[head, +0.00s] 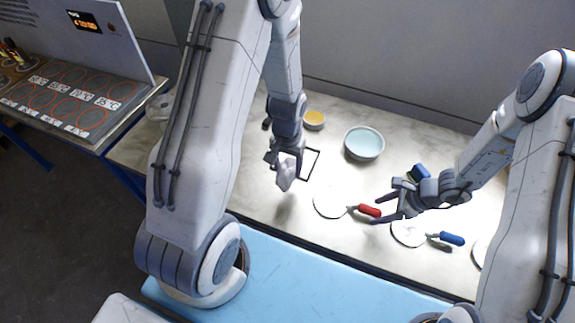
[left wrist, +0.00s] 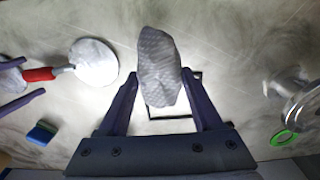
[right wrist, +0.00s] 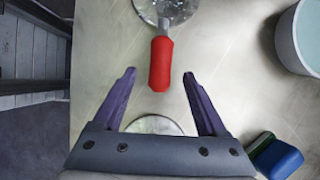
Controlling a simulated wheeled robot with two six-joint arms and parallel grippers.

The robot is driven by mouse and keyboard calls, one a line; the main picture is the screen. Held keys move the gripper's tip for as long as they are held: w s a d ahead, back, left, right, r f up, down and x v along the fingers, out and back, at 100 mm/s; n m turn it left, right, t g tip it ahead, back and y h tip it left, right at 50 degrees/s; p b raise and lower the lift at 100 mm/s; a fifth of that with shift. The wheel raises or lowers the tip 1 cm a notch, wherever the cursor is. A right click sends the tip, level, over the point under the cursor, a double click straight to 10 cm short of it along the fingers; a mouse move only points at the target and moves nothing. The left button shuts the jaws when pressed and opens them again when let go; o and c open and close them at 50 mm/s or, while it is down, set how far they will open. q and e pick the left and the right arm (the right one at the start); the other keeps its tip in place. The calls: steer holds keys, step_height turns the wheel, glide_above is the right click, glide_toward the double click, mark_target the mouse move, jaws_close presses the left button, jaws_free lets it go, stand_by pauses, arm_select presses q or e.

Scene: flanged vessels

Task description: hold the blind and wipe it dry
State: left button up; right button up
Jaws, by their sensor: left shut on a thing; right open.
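A round grey disc (head: 330,204) with a red handle (head: 369,210), which looks like the blind, lies on the pale bench. Its disc (left wrist: 93,62) also shows in the left wrist view. My right gripper (right wrist: 159,75) is open, and the end of the red handle (right wrist: 161,63) shows between its fingertips; I see no grip on it. My left gripper (head: 284,176) is shut on a crumpled grey-white cloth (left wrist: 158,75), held above the bench left of the disc. The cloth (head: 285,184) hides part of the fingertips.
A blue-handled disc (head: 408,234) lies right of the red one. A pale blue basin (head: 364,143), yellow bowl (head: 315,119) and blue-green sponge (head: 421,171) stand behind. A black square frame (head: 317,163) is near my left gripper. A hotplate panel (head: 70,95) stands far left.

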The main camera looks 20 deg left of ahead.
arm_select(q)
steer(key=shift+f+b, duration=0.9)
steer(key=shift+f, duration=0.5)
arm_select(e)
steer(key=shift+x, duration=1.2)
jaws_close()
